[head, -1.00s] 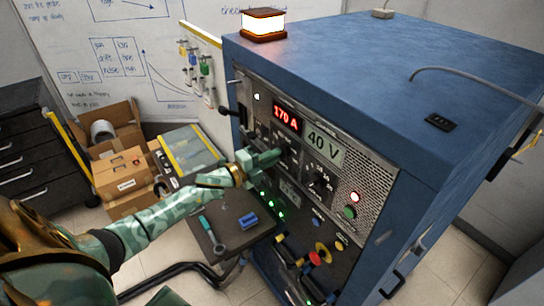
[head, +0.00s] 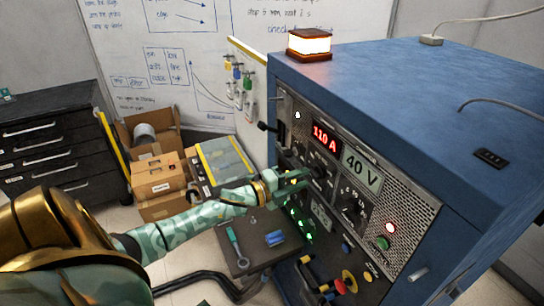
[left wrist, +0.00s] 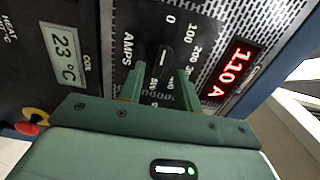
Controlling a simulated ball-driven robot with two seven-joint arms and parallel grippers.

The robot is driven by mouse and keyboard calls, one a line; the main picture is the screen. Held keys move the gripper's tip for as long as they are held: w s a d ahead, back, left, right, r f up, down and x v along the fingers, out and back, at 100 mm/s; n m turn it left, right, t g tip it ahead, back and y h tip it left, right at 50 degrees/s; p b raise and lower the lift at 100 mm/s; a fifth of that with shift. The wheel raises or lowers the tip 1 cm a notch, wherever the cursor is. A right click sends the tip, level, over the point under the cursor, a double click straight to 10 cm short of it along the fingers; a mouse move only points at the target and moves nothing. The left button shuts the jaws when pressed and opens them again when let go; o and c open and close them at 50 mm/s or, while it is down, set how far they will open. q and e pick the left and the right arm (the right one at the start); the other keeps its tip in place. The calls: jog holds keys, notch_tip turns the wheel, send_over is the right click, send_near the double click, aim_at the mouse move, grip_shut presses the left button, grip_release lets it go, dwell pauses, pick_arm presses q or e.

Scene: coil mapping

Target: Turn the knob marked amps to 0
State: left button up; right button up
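The black amps knob (left wrist: 164,60) sits on a dial marked AMPS in the left wrist view, with 0, 100 and 200 readable around it. The red display reads 110 A in the head view (head: 325,138) and in the left wrist view (left wrist: 233,72). My left gripper (left wrist: 162,82) has one green finger on each side of the knob, with gaps visible between fingers and knob. In the head view my left gripper (head: 300,180) is at the panel with its fingers apart.
The blue cabinet (head: 390,80) carries the panel, with a 40 V display (head: 361,171) and another knob (head: 351,213) beside the amps dial. A black lever (head: 268,127) sticks out at its left edge. A low table (head: 240,262) with tools stands in front.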

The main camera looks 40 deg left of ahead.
pick_arm(q)
jog(key=b+v, duration=0.1)
jog(key=v, duration=1.3)
jog(key=shift+b, duration=0.4)
jog(key=shift+w, duration=0.1)
